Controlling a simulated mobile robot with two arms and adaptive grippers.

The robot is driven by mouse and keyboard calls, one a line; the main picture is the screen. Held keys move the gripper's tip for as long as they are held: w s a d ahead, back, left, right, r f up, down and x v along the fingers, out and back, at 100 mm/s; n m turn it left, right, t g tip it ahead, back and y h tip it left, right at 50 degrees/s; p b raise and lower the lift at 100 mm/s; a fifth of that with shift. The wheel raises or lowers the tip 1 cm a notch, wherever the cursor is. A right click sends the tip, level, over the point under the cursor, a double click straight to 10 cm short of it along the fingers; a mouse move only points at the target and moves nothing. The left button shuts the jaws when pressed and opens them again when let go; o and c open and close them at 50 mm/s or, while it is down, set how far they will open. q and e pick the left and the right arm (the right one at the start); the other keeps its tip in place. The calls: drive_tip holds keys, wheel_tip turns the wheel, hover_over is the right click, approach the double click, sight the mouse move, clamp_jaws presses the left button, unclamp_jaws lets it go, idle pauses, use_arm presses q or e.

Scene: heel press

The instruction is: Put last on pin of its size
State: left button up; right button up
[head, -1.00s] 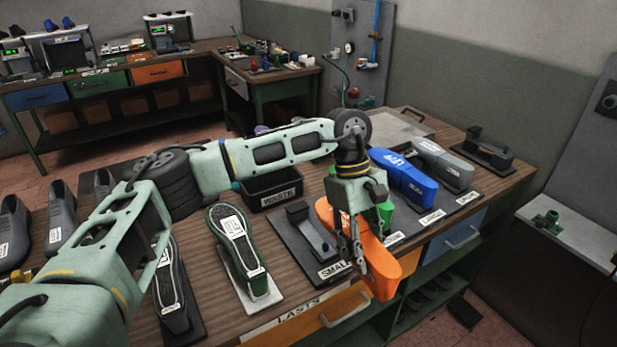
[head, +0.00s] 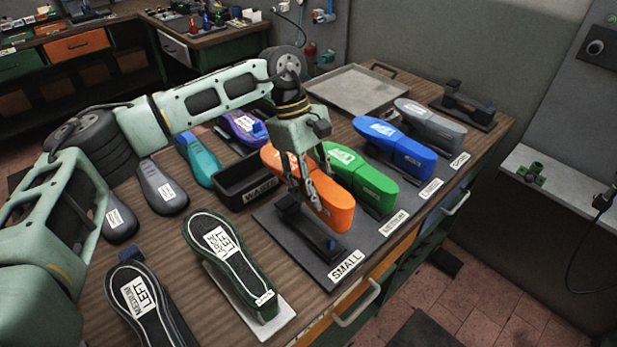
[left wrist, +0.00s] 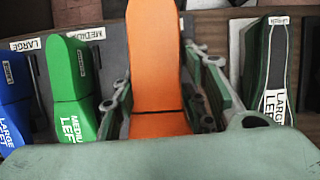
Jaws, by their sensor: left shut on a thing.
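My left gripper (head: 312,200) is shut on the orange last (head: 335,212). It holds the last over the dark board (head: 272,212), behind the SMALL label (head: 345,266). In the left wrist view the orange last (left wrist: 153,50) runs between the two fingers. A low black pin stand (head: 305,225) behind the SMALL label is bare and lies just left of and in front of the last. I cannot tell how high the last is above the board. The green last (head: 362,184), marked MEDIUM LEFT in the wrist view, sits to its right. My right gripper is not in view.
A blue last (head: 398,148) and a grey last (head: 430,124) stand farther right. A bare stand (head: 468,106) is at the far right corner. A black WASTE bin (head: 243,185) is left of the gripper. A LARGE LEFT shoe (head: 228,250) stands on the near tabletop.

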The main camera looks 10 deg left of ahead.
use_arm(q)
wheel_tip(320, 180, down, 2)
drive_tip(key=shift+w+a+f+b, duration=0.1)
drive_tip(key=shift+b, duration=0.2)
wheel_tip(320, 180, down, 3)
drive_tip(key=shift+f+b, duration=0.1)
drive_tip(key=shift+b, duration=0.85)
drive_tip(key=shift+f+b, duration=0.3)
drive_tip(key=shift+b, duration=0.05)
drive_tip(key=shift+f+b, duration=0.65)
drive_tip(key=shift+f, duration=0.1)
drive_tip(key=shift+f+b, duration=0.35)
drive_tip(key=shift+f, duration=0.05)
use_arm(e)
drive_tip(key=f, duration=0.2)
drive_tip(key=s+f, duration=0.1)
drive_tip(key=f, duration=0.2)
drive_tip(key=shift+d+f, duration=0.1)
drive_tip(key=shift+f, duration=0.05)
use_arm(q)
drive_tip(key=shift+f+b, duration=0.7)
drive_tip(key=shift+b, duration=0.05)
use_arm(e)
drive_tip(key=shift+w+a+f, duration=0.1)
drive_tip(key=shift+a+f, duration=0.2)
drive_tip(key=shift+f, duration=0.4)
